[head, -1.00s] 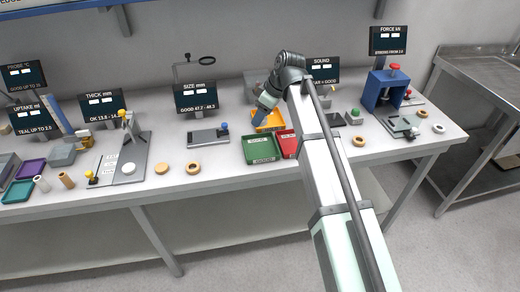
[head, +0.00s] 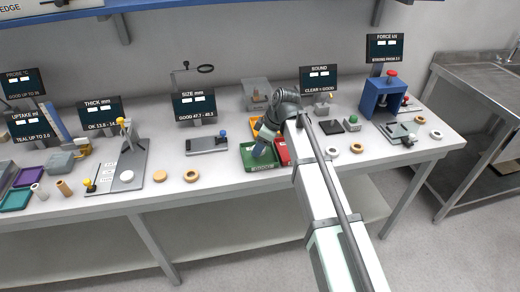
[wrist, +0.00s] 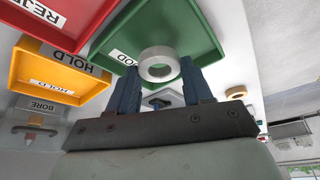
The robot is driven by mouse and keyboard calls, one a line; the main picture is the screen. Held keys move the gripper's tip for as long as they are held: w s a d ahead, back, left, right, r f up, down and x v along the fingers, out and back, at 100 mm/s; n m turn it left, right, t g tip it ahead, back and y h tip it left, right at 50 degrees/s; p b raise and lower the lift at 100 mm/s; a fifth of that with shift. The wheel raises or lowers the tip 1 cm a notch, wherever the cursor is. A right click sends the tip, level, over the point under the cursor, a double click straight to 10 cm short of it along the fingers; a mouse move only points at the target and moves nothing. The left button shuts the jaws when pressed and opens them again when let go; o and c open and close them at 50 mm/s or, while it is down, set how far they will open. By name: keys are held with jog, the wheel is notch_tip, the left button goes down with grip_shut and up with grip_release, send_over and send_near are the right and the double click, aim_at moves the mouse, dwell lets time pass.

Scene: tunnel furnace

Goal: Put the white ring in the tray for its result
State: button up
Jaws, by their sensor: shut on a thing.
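My gripper (wrist: 158,88) is shut on a white ring (wrist: 143,63), held at the fingertips in the wrist view. Behind the ring is the green tray (wrist: 205,25); whether the ring touches its floor I cannot tell. In the head view my gripper (head: 256,155) is over the green tray (head: 262,168), and the ring cannot be made out there. The yellow tray (wrist: 60,75), labelled HOLD, and the red tray (wrist: 85,12), labelled REJECT, lie beside it. The red tray also shows in the head view (head: 283,153), partly behind my arm.
A size gauge (head: 206,146) stands left of the trays, under the size display (head: 194,106). Tan rings (head: 191,175) lie near the bench's front edge. Another white ring (head: 332,152) lies right of my arm. A blue press (head: 382,97) stands at the right.

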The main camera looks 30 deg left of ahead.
jog(key=shift+f, duration=0.95)
jog(key=shift+f, duration=0.1)
jog(key=o, duration=1.1)
jog(key=v, duration=1.2)
